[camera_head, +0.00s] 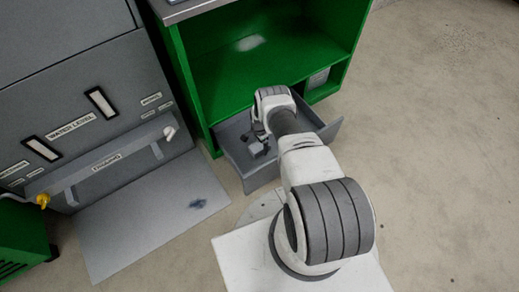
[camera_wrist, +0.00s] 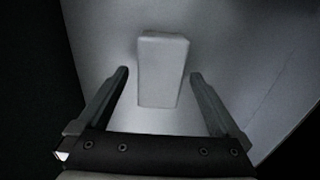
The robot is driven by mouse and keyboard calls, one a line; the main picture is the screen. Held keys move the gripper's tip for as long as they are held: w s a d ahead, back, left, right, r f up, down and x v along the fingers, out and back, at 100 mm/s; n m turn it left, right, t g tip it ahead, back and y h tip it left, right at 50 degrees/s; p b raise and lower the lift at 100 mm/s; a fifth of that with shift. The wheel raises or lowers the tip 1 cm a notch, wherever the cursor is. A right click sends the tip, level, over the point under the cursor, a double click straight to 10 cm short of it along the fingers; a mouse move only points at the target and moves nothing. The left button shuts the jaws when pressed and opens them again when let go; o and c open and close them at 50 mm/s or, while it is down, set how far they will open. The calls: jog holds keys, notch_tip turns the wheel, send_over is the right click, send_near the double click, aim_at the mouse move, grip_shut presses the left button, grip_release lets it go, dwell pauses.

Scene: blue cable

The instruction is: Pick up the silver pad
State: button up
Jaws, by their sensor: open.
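The silver pad (camera_wrist: 162,72) shows in the wrist view as a pale, upright-looking rectangular block on the grey drawer floor. My gripper (camera_wrist: 158,78) is open, with one finger on each side of the pad's lower part and a visible gap on both sides. I cannot tell how far above the drawer floor the fingertips are. In the head view my gripper (camera_head: 258,142) is down in the open grey drawer (camera_head: 236,160). A small grey block shape shows near the gripper there, but I cannot tell if it is the pad.
The drawer sticks out of a green cabinet (camera_head: 205,75), and its walls surround my gripper. A grey machine (camera_head: 90,100) with labels and a handle stands at the left. A grey mat (camera_head: 150,220) lies on the floor before it. The floor at right is clear.

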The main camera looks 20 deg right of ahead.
aim_at(260, 145)
jog(key=shift+c, duration=0.3)
jog(key=c, duration=1.4)
jog(key=shift+r+p, duration=2.55)
jog(key=shift+r, duration=2.55)
